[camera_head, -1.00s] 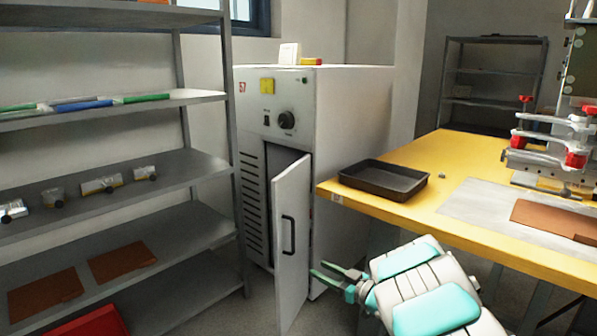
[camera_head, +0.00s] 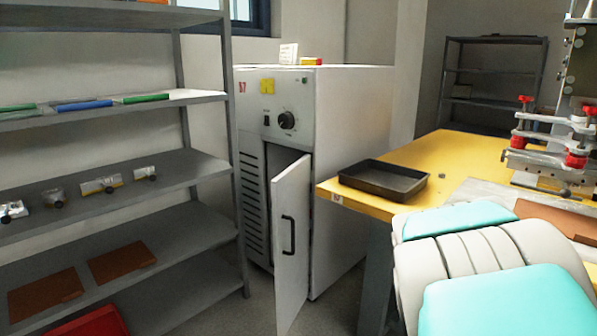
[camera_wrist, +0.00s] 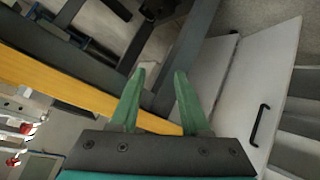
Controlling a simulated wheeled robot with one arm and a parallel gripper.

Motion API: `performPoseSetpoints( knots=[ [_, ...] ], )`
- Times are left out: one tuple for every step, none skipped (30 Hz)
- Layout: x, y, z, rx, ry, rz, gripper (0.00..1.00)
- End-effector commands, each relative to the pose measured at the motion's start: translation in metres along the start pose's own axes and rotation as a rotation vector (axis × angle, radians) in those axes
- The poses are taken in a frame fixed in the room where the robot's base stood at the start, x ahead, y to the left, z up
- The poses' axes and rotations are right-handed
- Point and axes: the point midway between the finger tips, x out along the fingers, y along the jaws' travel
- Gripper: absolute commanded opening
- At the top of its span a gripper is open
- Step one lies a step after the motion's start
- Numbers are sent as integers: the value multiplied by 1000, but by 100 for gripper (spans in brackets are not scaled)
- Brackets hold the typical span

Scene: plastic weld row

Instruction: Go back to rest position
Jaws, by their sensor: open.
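My gripper (camera_wrist: 157,100) shows in the wrist view with its two green fingers apart and nothing between them. In the head view the gripper itself is out of sight; only my white and teal arm shows at the lower right, in front of the yellow table (camera_head: 440,160). The white cabinet (camera_head: 350,130) stands in the middle of the head view with its door (camera_head: 291,240) partly open. The door with its black handle also shows at the right of the wrist view (camera_wrist: 282,75), apart from the fingers.
A black tray (camera_head: 383,191) lies on the table's near left corner. A clamp fixture (camera_head: 560,150) stands at the table's right. A grey shelf (camera_head: 150,180) with tools and brown plates stands at the left. Floor is clear between door and table.

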Motion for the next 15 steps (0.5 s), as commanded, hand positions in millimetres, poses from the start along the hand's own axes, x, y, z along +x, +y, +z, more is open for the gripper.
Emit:
performPoseSetpoints(
  knots=[
    [-18,2,15,25,-61,9,46],
    [-28,2,27,37,-104,12,46],
    [-42,1,42,56,-159,11,46],
    [-53,-1,54,67,-202,8,46],
    [-64,-4,67,78,-249,2,46],
    [-80,-9,83,93,-307,-10,46],
    [-92,-13,94,101,-348,-22,46],
    [-104,-19,107,109,-394,-37,46],
    [-122,-27,124,116,-454,-59,46],
    [-136,-33,136,120,-498,-79,46],
    [-150,-40,148,123,-541,-101,46],
    [-169,-51,164,124,-602,-133,46],
    [-184,-58,177,120,-647,-158,46],
    [-199,-65,187,119,-687,-184,46],
    [-217,-75,201,111,-739,-219,46]
  ],
)
